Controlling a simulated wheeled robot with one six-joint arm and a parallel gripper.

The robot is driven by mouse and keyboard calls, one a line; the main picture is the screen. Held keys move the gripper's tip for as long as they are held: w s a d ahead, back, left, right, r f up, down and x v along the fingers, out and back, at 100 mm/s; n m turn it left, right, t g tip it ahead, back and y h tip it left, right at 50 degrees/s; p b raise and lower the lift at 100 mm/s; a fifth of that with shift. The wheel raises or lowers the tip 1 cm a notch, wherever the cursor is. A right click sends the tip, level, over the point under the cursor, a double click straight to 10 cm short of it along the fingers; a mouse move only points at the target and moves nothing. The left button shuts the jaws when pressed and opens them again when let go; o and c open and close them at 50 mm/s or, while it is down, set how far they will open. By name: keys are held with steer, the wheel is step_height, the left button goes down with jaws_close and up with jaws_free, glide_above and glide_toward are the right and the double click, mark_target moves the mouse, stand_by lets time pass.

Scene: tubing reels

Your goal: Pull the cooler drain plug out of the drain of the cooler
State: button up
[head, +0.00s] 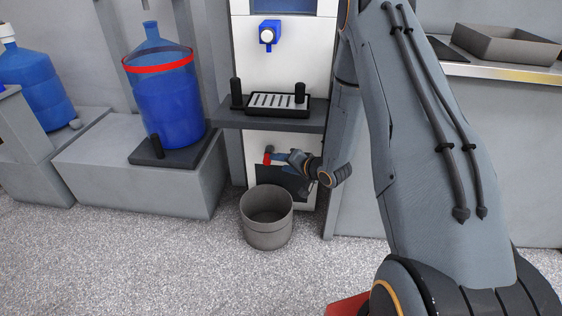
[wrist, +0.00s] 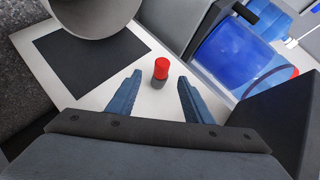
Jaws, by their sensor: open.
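The red drain plug (head: 267,157) sits on the lower white front of the cooler (head: 285,60), below the drip tray. In the wrist view the plug (wrist: 161,68) stands out from a short dark grey drain (wrist: 159,83) on the white panel (wrist: 118,98). My gripper (head: 276,156) is close to the plug, coming from the right in the head view. In the wrist view its two blue-grey fingers (wrist: 159,77) are open, one on each side of the plug, with a visible gap on both sides. Exact depth along the plug is hard to tell.
A grey bucket (head: 267,222) stands on the floor below the plug; its side also shows in the wrist view (wrist: 100,14). The drip tray (head: 277,105) on its shelf is above my gripper. A blue water bottle (head: 165,105) stands on a ledge at left.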

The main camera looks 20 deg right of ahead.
mark_target(270, 162)
steer(key=b+x, duration=0.1)
steer(key=x, duration=0.2)
steer(key=b+x, duration=0.1)
steer(key=x, duration=0.2)
steer(key=shift+s+a, duration=0.1)
steer(key=shift+a, duration=0.25)
steer(key=shift+w+a+f, duration=0.15)
steer(key=shift+w+f, duration=0.1)
steer(key=shift+w, duration=0.25)
